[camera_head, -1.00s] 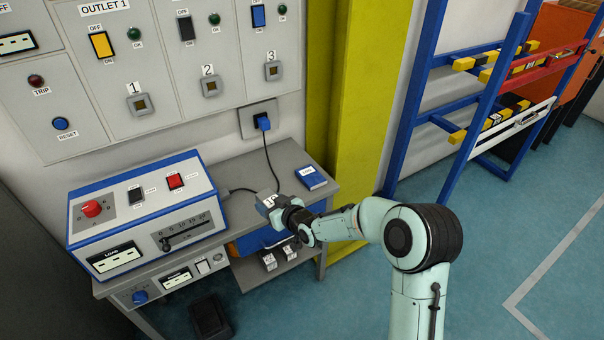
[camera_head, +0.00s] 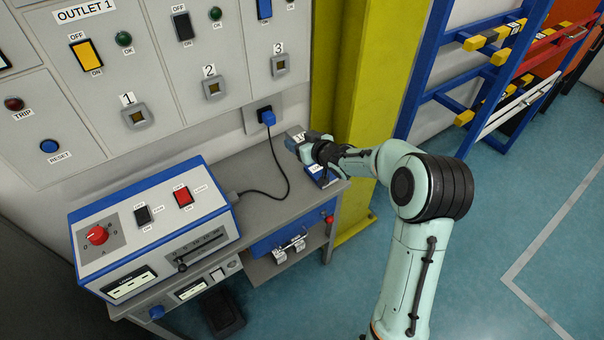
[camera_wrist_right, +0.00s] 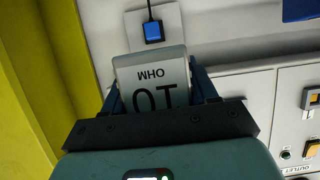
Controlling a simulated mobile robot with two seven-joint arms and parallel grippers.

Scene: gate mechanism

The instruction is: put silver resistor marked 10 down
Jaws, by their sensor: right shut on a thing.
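The silver resistor marked 10 (camera_wrist_right: 152,80) shows in the right wrist view, its face reading "10 OHM" upside down. My right gripper (camera_wrist_right: 160,95) is shut on it, with a dark finger at each side. The arm and gripper partly hide the book. I cannot tell the exact height of the resistor over the table. My left gripper is not in view.
White-labelled blocks (camera_head: 290,248) sit on the lower shelf. A yellow column (camera_head: 365,90) stands right of the table.

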